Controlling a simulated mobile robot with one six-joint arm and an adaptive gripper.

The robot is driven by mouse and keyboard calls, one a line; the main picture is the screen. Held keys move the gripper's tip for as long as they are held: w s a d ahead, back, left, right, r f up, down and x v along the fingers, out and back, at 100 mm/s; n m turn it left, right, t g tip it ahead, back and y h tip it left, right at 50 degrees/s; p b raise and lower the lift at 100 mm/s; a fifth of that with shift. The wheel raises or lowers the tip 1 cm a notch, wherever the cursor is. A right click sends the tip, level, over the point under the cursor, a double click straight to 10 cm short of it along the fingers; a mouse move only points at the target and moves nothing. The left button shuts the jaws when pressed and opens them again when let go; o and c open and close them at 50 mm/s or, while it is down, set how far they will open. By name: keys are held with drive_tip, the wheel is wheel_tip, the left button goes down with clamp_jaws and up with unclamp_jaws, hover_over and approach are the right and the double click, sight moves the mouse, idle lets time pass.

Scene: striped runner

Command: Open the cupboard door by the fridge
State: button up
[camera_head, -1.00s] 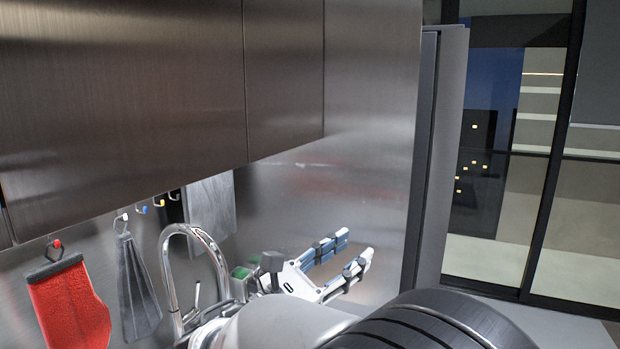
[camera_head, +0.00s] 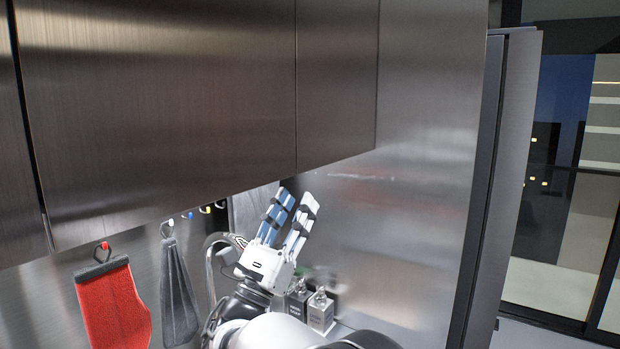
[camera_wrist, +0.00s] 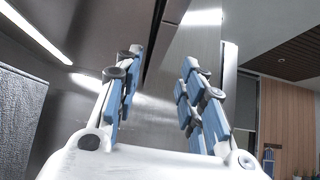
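The narrow cupboard door (camera_head: 337,80) is the rightmost panel of the brushed-metal wall cupboards. It looks closed, flush with its neighbour, and I see no handle on it. The tall dark unit (camera_head: 497,190) to its right looks like the fridge, seen edge-on. My gripper (camera_head: 298,200) points upward below the cupboards' lower edge, near the seam left of the narrow door. Its two blue-padded fingers are spread with nothing between them. In the wrist view the open fingers (camera_wrist: 158,70) frame a dark cupboard edge (camera_wrist: 160,40); I cannot tell whether they touch it.
A wider cupboard door (camera_head: 160,100) adjoins on the left. A red cloth (camera_head: 112,305) and a grey cloth (camera_head: 178,295) hang on hooks below. Dispenser bottles (camera_head: 320,310) and a tap (camera_head: 212,265) stand behind my arm. Bare metal panel lies right of the narrow door.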

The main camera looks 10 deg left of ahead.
drive_tip(key=x, duration=0.7)
drive_tip(key=shift+w+r, duration=0.15)
drive_tip(key=shift+w, duration=0.05)
drive_tip(key=shift+d, duration=0.1)
drive_tip(key=shift+c, duration=0.3)
clamp_jaws()
